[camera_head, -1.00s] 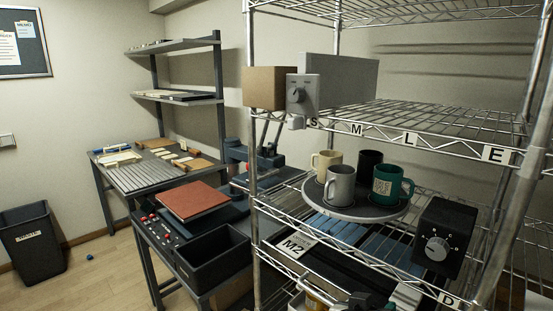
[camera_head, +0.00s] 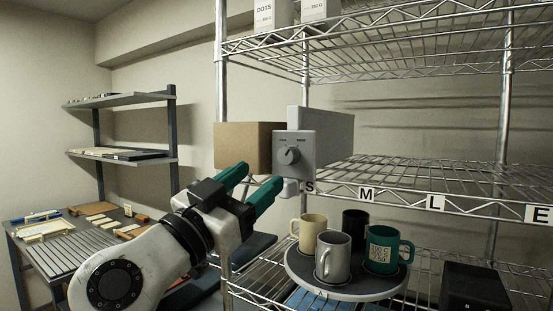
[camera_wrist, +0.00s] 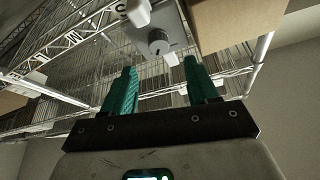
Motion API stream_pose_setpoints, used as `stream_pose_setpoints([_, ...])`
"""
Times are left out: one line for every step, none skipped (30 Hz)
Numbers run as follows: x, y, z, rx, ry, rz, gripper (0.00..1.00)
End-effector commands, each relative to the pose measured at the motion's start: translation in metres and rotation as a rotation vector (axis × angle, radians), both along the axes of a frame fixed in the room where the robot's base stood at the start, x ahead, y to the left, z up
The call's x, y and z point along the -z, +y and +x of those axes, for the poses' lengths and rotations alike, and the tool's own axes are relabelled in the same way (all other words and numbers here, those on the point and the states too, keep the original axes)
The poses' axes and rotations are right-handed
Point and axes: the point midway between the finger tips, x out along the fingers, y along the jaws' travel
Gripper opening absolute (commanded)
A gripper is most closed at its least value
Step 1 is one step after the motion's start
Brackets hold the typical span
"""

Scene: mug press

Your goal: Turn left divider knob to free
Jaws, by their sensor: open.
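The left divider is a grey box on the wire shelf, with a round grey knob (camera_head: 289,155) on its front plate (camera_head: 307,143). The knob also shows in the wrist view (camera_wrist: 158,44), ahead of the fingers and a little above the gap between them. Small marks sit above the knob; its exact setting is too small to read. My gripper (camera_head: 252,183) has two green fingers, spread apart and empty. It is below and left of the knob in the head view, not touching it. The gripper also shows in the wrist view (camera_wrist: 161,72).
A cardboard box (camera_head: 243,147) stands directly left of the divider. Below it, a round tray (camera_head: 345,289) holds several mugs, among them a grey mug (camera_head: 332,257) and a green mug (camera_head: 381,250). A dark box (camera_head: 474,287) is at the lower right. The shelf right of the divider is clear.

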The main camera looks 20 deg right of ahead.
Motion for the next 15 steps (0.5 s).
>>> stream_pose_setpoints([-0.006,-0.009,0.005,0.003,0.001,0.002,0.59])
stream_pose_setpoints([-0.008,-0.014,0.007,0.002,0.000,0.002,0.59])
stream_pose_setpoints([-0.011,-0.020,0.011,0.001,0.001,0.002,0.59])
stream_pose_setpoints([-0.013,-0.024,0.014,0.001,0.001,0.001,0.59])
stream_pose_setpoints([-0.014,-0.028,0.016,0.002,0.001,0.001,0.59])
stream_pose_setpoints([-0.016,-0.033,0.019,0.003,0.001,0.002,0.59])
stream_pose_setpoints([-0.018,-0.037,0.021,0.002,0.001,0.001,0.59])
stream_pose_setpoints([-0.020,-0.040,0.023,0.001,0.001,0.001,0.59])
stream_pose_setpoints([-0.021,-0.044,0.025,0.001,0.001,0.001,0.59])
stream_pose_setpoints([-0.022,-0.046,0.027,0.001,0.001,0.001,0.59])
stream_pose_setpoints([-0.023,-0.049,0.028,0.001,0.001,0.001,0.59])
stream_pose_setpoints([-0.024,-0.051,0.030,0.001,0.001,0.001,0.59])
stream_pose_setpoints([-0.025,-0.053,0.031,0.001,0.001,0.001,0.59])
stream_pose_setpoints([-0.025,-0.054,0.031,0.001,0.002,0.002,0.59])
stream_pose_setpoints([-0.025,-0.056,0.032,0.001,0.002,0.002,0.59])
